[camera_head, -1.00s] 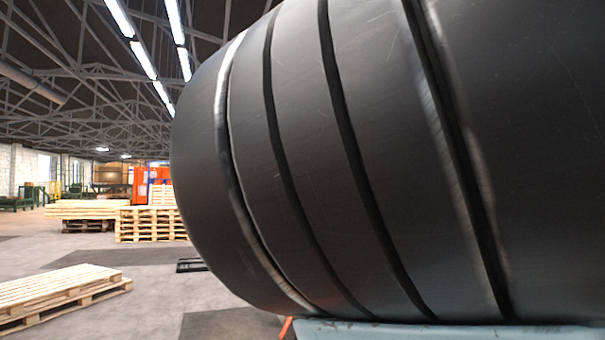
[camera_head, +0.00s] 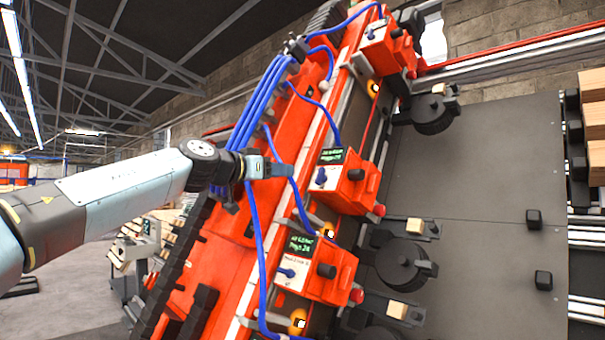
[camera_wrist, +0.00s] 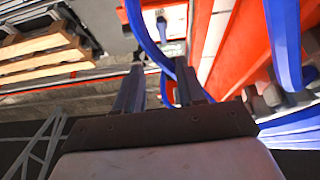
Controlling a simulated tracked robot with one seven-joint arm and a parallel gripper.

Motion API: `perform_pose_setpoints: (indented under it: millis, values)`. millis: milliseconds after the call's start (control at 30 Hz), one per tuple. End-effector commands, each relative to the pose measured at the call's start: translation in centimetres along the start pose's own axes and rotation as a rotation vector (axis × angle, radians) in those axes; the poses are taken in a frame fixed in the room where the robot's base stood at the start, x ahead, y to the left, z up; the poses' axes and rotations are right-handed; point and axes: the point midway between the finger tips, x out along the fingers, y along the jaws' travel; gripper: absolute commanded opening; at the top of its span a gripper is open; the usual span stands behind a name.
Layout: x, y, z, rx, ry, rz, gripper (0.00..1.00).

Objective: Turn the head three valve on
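A tilted red gantry carries several red head boxes, each with a small green-lit screen and a blue lever or knob. The middle box (camera_head: 347,180) has a blue lever (camera_head: 321,176), and the lower box (camera_head: 318,268) has one too (camera_head: 288,273). A further box (camera_head: 386,50) sits at the top. The labels are too small to read surely, so I cannot tell which is head three. My gripper (camera_head: 288,171) is left of the middle box.
Blue hoses (camera_head: 262,110) hang along the gantry close around my gripper, and one (camera_wrist: 150,42) crosses in front of the fingers in the wrist view. Dark round rollers (camera_head: 402,266) and a grey panel (camera_head: 470,180) lie to the right. Open floor (camera_head: 70,300) shows at lower left.

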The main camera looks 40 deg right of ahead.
Motion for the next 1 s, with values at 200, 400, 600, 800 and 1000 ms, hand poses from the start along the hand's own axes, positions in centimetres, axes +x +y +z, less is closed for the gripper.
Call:
perform_pose_setpoints:
  millis: [200,400,600,800,1000]
  values:
    - [1.3,-0.5,-0.3,0.023,0.013,-0.003,0.39]
    - [4.7,-0.4,-0.3,0.021,0.011,0.000,0.39]
    - [8.2,-0.3,-0.4,0.021,0.012,0.000,0.39]
    - [11.4,-0.3,-0.4,0.020,0.012,0.001,0.39]
    - [13.2,-0.4,-0.5,0.019,0.013,-0.001,0.39]
